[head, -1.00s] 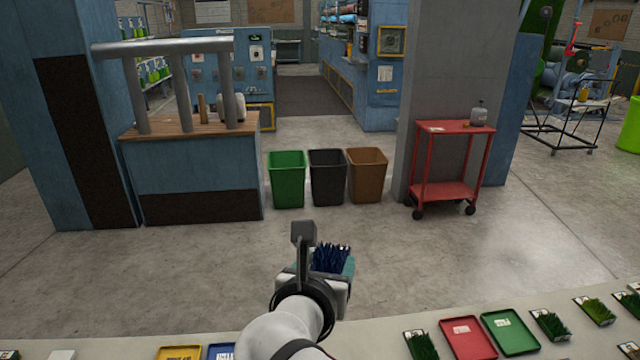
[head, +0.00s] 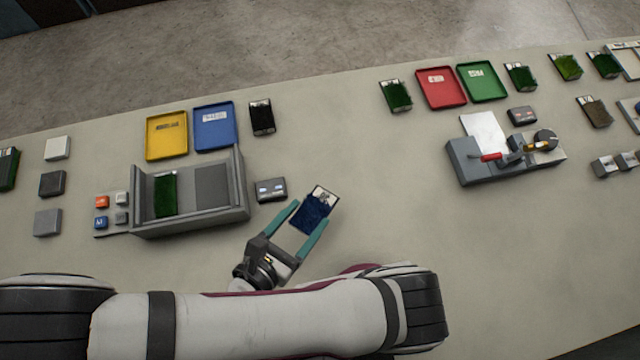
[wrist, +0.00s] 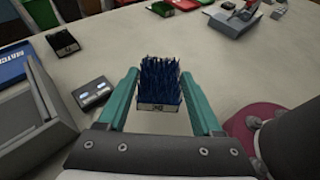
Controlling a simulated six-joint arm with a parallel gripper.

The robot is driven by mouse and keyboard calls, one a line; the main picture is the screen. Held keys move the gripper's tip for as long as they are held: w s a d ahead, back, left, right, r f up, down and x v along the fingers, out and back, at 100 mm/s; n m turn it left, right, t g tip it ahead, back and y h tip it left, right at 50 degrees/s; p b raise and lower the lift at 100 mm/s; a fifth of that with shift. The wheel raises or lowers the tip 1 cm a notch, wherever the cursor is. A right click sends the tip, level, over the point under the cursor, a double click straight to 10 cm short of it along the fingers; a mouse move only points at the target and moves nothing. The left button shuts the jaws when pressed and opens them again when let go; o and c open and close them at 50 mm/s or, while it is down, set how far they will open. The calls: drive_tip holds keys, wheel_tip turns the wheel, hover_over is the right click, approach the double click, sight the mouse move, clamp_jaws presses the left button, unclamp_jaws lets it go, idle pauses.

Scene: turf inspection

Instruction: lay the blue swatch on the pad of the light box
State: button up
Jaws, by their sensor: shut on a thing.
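The blue swatch (head: 312,212), a tuft of dark blue turf with a pale label end, is between the teal fingers of my gripper (head: 301,222). In the wrist view the swatch (wrist: 159,82) sits between both fingertips (wrist: 162,88). My gripper is shut on it, right of the light box; its height over the table is hard to tell. The grey light box (head: 195,225) has raised walls. A green swatch (head: 165,195) lies in its left part, and a bare dark grey pad (head: 212,187) shows in its right part.
A small grey device with two lit windows (head: 270,189) stands between the light box and my gripper. Yellow (head: 167,148) and blue (head: 214,138) trays and a black swatch (head: 261,117) lie behind. The table right of my gripper is clear up to a grey lever device (head: 480,167).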

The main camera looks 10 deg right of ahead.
wheel_tip(320, 180, down, 6)
drive_tip(key=shift+r, duration=0.2)
drive_tip(key=o, duration=1.3)
